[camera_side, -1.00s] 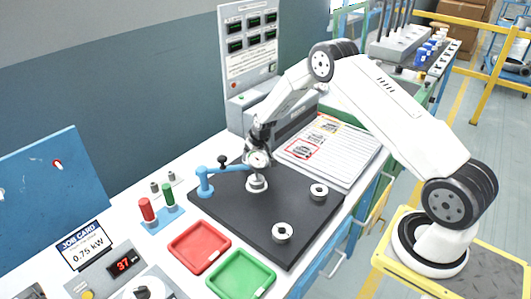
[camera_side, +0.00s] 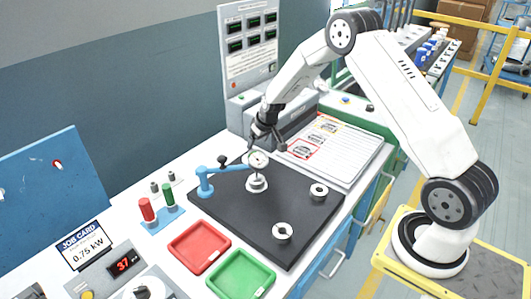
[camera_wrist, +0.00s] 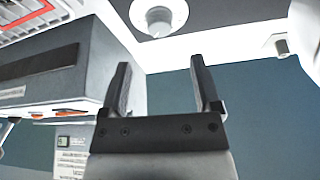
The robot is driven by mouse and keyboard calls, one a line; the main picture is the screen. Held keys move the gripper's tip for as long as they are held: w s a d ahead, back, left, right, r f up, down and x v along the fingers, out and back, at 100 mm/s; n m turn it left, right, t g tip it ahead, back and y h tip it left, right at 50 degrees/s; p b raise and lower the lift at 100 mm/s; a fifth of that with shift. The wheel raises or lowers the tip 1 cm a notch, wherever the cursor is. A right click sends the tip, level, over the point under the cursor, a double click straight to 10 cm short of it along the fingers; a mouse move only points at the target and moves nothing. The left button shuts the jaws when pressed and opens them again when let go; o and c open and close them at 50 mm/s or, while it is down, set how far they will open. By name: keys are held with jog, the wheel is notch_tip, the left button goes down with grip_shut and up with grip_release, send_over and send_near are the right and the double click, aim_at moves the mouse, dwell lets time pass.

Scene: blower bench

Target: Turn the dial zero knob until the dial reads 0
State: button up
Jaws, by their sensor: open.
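The dial gauge (camera_side: 258,160) has a round white face and stands over a pale round part (camera_side: 257,183) on the black mat. A blue stand (camera_side: 205,184) with a jointed arm reaches to it from the left. The needle and the reading are too small to make out. My gripper (camera_side: 268,140) is just above the dial in the side view, and I cannot tell if it touches it. In the wrist view my gripper (camera_wrist: 160,82) is open, with nothing between the fingers. I cannot pick out the zero knob for certain.
Two more pale round parts (camera_side: 282,233) (camera_side: 319,192) sit on the black mat (camera_side: 230,208). A red tray (camera_side: 199,248) and a green tray (camera_side: 241,276) lie in front. A grey box (camera_wrist: 60,75) is close on the left in the wrist view.

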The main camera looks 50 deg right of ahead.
notch_tip(320, 180, up, 15)
jog(key=s+a+r+g, duration=0.1)
jog(key=s+a+r, duration=0.1)
jog(key=s+a, duration=0.9)
jog(key=shift+s+a+r+n, duration=0.2)
jog(key=shift+s+n, duration=0.2)
jog(key=shift+s, duration=1.25)
jog(key=w+d+f+n+g+h, duration=0.1)
jog(key=w+d+f+n, duration=0.3)
jog(key=w+f+n, duration=0.4)
jog(key=w+d+f+n+h, duration=0.2)
jog(key=w+d+f+n, duration=0.2)
jog(key=w+f+n, duration=0.4)
jog(key=f+n, duration=0.1)
jog(key=n, duration=0.6)
jog(key=shift+d+g+h, duration=0.3)
jog(key=shift+d+g, duration=0.05)
jog(key=shift+g, duration=0.05)
jog(key=shift+w+f, duration=0.1)
